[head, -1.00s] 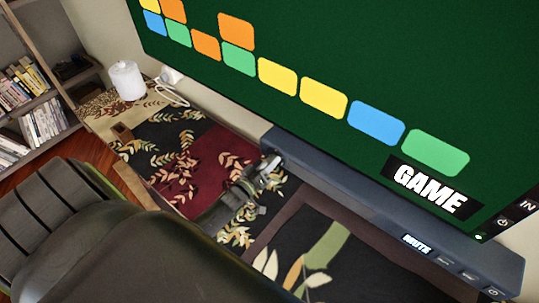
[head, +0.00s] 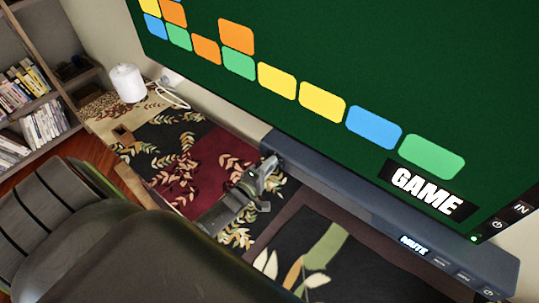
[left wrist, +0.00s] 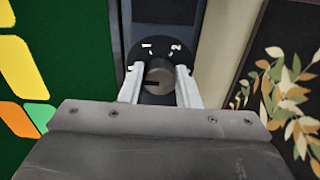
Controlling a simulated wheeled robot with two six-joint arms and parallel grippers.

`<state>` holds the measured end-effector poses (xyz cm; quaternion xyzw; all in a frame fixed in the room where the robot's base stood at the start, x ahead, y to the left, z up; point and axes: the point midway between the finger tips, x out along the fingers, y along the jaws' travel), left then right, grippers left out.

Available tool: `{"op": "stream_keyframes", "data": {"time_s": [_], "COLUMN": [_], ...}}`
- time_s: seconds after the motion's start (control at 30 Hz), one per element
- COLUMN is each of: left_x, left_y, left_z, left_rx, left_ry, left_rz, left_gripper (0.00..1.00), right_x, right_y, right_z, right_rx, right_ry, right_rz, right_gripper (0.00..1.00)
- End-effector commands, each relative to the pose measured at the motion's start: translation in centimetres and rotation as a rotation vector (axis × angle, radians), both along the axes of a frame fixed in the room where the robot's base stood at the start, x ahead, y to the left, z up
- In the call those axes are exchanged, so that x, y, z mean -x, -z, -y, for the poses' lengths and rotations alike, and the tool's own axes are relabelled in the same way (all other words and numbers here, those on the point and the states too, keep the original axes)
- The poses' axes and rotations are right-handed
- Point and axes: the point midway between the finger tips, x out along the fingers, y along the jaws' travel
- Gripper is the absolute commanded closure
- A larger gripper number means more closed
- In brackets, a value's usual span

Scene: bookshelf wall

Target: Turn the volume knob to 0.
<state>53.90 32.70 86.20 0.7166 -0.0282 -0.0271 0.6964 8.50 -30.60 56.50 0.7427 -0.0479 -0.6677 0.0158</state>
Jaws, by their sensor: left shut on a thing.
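The volume knob (left wrist: 160,76) is a round dark grey knob with a dark notch, on a black dial plate (left wrist: 161,49) with white marks. In the left wrist view it sits between the two pale fingers of my left gripper (left wrist: 160,70), which is shut on it. In the head view my left gripper (head: 265,176) is at the left end of the long blue-grey soundbar (head: 345,196), and hides the knob there. The soundbar's small lit display (head: 413,244) appears to read "MUTE". My right gripper is not in view.
A large screen (head: 330,60) with coloured blocks and a "GAME" label stands above the soundbar. A patterned surface (head: 175,195) lies below. A white round device (head: 127,83) with a cable stands at the left, near bookshelves (head: 35,100).

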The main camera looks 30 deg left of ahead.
Motion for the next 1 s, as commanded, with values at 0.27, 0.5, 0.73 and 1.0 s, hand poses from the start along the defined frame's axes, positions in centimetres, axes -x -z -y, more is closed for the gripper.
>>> {"op": "stream_keyframes", "data": {"time_s": [0.27, 0.5, 0.73, 1.0], "left_x": [0.14, 0.14, 0.12, 0.04], "left_y": [0.22, 0.23, 0.20, 0.06], "left_z": [0.04, 0.04, 0.03, 0.01], "left_rx": [0.043, 0.046, 0.046, 0.045], "left_ry": [0.000, -0.001, -0.001, 0.000], "left_rz": [-0.008, -0.009, -0.008, -0.006], "left_gripper": [0.94, 0.94, 0.56, 0.49], "right_x": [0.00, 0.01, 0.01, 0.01], "right_y": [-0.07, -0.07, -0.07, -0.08], "right_z": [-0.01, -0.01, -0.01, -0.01], "right_rx": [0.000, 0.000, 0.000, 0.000], "right_ry": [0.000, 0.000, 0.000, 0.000], "right_rz": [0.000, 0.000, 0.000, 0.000], "right_gripper": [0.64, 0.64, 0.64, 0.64]}}
